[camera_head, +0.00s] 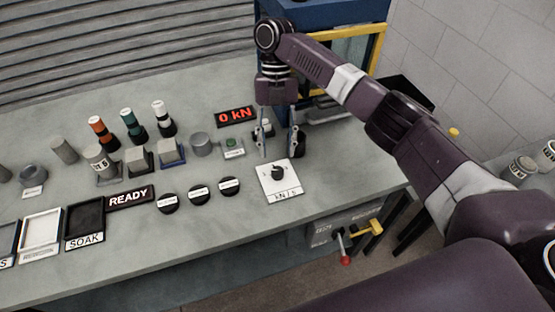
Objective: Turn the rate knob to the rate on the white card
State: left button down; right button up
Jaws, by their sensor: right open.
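The rate knob (278,172) is a small black knob on a square white plate (283,190) marked kN/s, near the bench's right end. The numbers around it are too small to read, and I cannot tell its setting. My right gripper (279,146) points down just behind and above the knob, with its two fingers apart and nothing visible between them. It appears clear of the knob. I cannot make out a separate white card with a rate on it. My left gripper is not in view.
A red display (236,116) reads 0 kN, with a green button (233,144) below it. Cylinders, blocks and trays fill the left. A blue and yellow frame (345,30) stands behind.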

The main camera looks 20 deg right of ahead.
jog(key=v, duration=0.6)
dwell(0.3)
